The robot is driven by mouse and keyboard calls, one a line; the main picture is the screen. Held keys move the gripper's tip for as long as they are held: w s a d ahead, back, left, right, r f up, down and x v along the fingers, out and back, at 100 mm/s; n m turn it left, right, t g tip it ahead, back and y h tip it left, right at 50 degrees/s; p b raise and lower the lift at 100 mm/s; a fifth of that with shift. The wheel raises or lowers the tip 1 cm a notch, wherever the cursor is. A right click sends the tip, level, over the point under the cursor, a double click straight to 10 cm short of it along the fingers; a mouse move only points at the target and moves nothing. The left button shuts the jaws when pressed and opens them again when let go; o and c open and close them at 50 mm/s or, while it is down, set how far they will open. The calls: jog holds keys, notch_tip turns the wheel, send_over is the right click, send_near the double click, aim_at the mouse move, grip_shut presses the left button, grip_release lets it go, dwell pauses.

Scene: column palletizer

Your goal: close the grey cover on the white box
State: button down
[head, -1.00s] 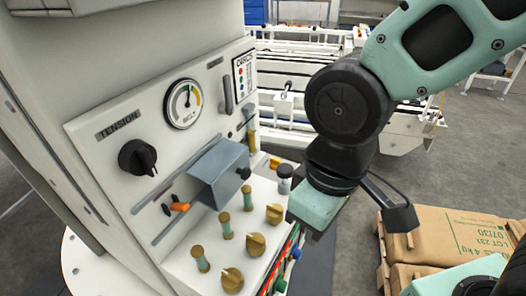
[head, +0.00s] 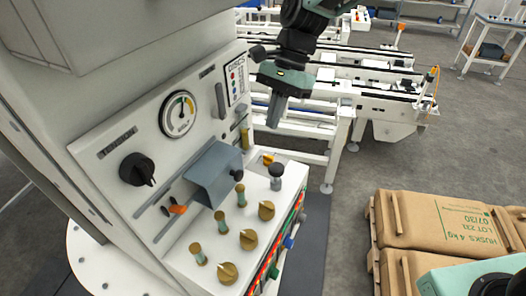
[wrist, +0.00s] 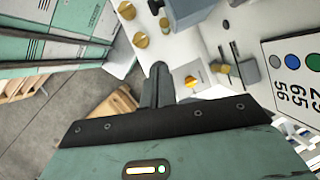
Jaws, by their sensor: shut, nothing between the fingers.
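The grey cover (head: 216,166) juts out from the sloping front panel of the white box (head: 180,262), above its ledge of knobs. A small dark knob (head: 238,175) shows at the cover's lower right corner. What lies beneath the cover is hidden. My gripper (head: 274,122) is up and to the right of the cover, apart from it, with its fingers pointing down, shut and empty. In the wrist view the shut fingers (wrist: 158,72) point toward the white ledge, and a grey-blue part that looks like the cover (wrist: 190,10) shows at the top edge.
A gauge (head: 179,114), a black dial (head: 137,169) and an orange-tipped lever (head: 178,209) surround the cover. Brass knobs (head: 248,239) and a black-topped knob (head: 276,172) stand on the ledge. Brown sacks (head: 430,222) lie at right. Grey floor between is clear.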

aim_at(219, 175)
jog(key=s+a+f+p, duration=0.5)
jog(key=f, duration=0.2)
jog(key=shift+s+a+f, duration=0.2)
jog(key=shift+a+f, duration=0.05)
jog(key=shift+a, duration=0.15)
jog(key=s+a, duration=0.6)
jog(key=s, duration=0.4)
jog(key=shift+s+a, duration=0.2)
jog(key=shift+a, duration=0.1)
